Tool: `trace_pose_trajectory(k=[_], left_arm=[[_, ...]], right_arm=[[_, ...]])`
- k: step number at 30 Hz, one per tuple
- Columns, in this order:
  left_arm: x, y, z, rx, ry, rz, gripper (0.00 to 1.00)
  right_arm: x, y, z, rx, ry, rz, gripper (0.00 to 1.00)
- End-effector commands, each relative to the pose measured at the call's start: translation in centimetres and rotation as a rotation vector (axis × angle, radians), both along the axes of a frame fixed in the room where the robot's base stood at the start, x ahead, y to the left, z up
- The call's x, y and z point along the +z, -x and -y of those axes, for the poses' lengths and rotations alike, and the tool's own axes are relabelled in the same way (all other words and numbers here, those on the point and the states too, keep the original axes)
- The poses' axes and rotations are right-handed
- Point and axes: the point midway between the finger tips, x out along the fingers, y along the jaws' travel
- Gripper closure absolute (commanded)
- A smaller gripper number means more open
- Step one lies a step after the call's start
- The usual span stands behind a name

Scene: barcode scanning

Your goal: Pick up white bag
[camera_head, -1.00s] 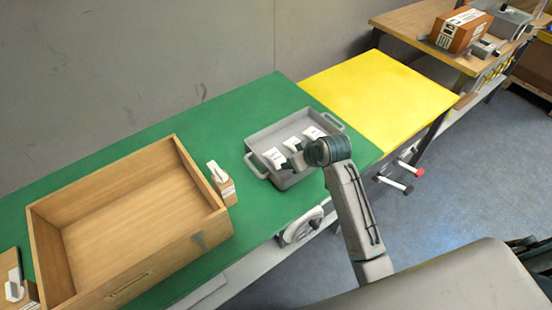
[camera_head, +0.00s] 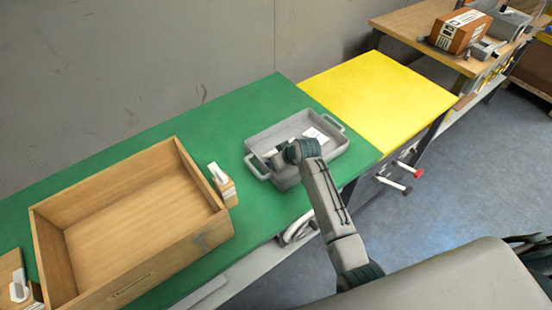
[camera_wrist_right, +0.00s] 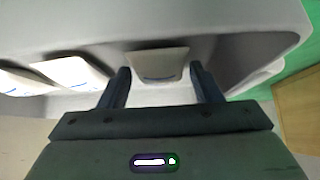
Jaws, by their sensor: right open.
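A grey tray (camera_head: 334,152) with handles stands on the green table and holds white bags. One white bag (camera_head: 313,134) shows at the tray's right end in the head view; my right arm hides the others. My right gripper (camera_head: 278,158) is inside the tray's left part. In the right wrist view its open fingers (camera_wrist_right: 160,82) stand either side of one white bag (camera_wrist_right: 158,64), which leans near the tray wall. I cannot tell whether they touch it. Two more white bags (camera_wrist_right: 75,72) lie to the left there. My left gripper is not in view.
A wooden box (camera_head: 130,225), empty, stands on the green table (camera_head: 240,105) left of the tray. A white scanner on a wooden stand (camera_head: 223,185) is between them. A bare yellow surface (camera_head: 380,90) lies at right. Another scanner-like item (camera_head: 20,285) is at far left.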

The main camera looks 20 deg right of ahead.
Motion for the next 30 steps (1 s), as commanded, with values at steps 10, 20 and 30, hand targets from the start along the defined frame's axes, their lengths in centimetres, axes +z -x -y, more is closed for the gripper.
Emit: trace_pose_trajectory(k=[10,20,30], left_arm=[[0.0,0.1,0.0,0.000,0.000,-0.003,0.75],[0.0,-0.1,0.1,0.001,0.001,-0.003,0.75],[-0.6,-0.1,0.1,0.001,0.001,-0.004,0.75]], right_arm=[[-0.2,-0.1,0.0,0.000,0.000,0.000,0.58],[-0.1,-0.1,0.0,0.000,0.000,0.000,0.76],[4.8,-0.2,0.0,0.000,-0.001,0.006,0.76]])
